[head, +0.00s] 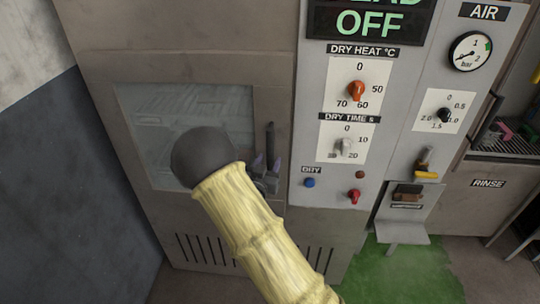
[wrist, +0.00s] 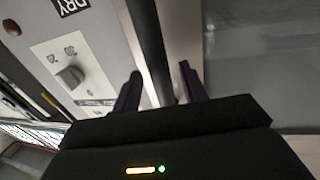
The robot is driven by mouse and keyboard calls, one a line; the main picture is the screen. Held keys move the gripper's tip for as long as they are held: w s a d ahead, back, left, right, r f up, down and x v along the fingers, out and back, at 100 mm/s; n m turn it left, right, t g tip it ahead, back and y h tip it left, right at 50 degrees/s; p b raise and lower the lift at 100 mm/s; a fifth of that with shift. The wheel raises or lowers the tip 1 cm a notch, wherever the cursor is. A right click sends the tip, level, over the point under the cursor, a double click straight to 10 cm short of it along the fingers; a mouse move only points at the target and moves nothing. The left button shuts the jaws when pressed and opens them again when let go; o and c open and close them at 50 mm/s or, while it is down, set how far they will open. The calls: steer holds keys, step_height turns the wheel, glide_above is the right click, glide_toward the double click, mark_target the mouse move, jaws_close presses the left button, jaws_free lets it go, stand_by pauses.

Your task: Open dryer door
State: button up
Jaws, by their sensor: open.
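The dryer door (head: 105,110) is the beige panel with a dim glass window (head: 190,100) in the head view, and it looks closed. Its dark upright handle (head: 270,138) is near the door's right edge. My gripper (head: 267,168) is at the handle's lower part, partly hidden behind my sleeved arm. In the wrist view my gripper (wrist: 160,82) is open, its two dark fingers apart. A dark upright strip, perhaps the handle, shows between the fingers. I cannot tell whether they touch it. The door's glass (wrist: 265,65) is on the right there.
The control panel (head: 310,120) with dry heat and dry time knobs stands right of the door. An air gauge (head: 470,51) and the rinse unit (head: 450,195) are farther right. A dark grey wall (head: 70,200) is at the left. Green floor (head: 410,275) shows below.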

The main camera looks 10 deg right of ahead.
steer(key=shift+x, duration=1.2)
steer(key=shift+c, duration=0.2)
jaws_close()
steer(key=shift+s, duration=0.25)
